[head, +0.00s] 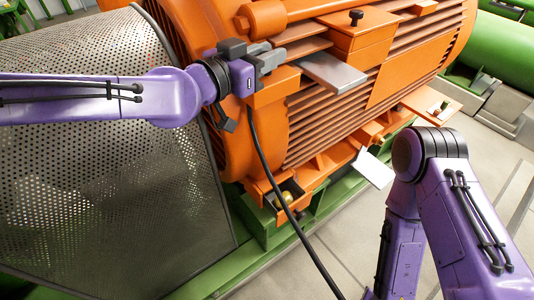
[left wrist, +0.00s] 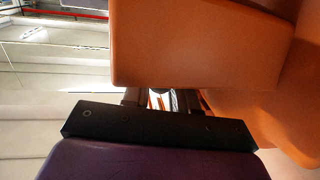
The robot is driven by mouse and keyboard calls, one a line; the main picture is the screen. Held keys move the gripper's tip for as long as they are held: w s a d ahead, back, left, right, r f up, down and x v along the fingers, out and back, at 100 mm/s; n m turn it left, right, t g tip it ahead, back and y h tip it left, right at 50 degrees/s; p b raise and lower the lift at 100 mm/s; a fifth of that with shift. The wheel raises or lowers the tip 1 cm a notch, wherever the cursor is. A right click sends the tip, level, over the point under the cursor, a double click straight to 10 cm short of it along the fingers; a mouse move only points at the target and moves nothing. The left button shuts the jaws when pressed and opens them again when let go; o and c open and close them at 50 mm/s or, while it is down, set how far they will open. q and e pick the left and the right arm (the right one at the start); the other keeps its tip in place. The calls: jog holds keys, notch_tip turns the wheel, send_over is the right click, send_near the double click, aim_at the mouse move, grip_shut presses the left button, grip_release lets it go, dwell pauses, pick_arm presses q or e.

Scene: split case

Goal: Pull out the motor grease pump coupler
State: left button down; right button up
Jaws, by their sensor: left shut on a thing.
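The large orange motor (head: 400,60) fills the upper middle of the head view. My left gripper (head: 272,60) is at the motor's upper left end, shut on a small part there. That part sits where the motor grease pump coupler would be, but the fingers and orange housing hide most of it. In the left wrist view, the dark gripper body (left wrist: 160,126) is close under an orange block (left wrist: 200,45), and the fingertips are mostly hidden. I cannot tell whether the coupler is seated or free. My right arm stands at the right; its gripper is out of view.
A grey flat plate (head: 332,72) juts from the motor right of my left gripper. A pale plate (head: 373,168) sits lower, near my right arm. A perforated guard (head: 100,190) stands below my left arm. A black cable (head: 270,170) hangs before the motor. Open floor (head: 330,240) lies in front.

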pick_arm(q)
jog(key=shift+r+p, duration=0.3)
jog(key=shift+r, duration=0.05)
dwell(0.7)
jog(key=shift+r+p, duration=1.9)
jog(key=shift+r, duration=0.35)
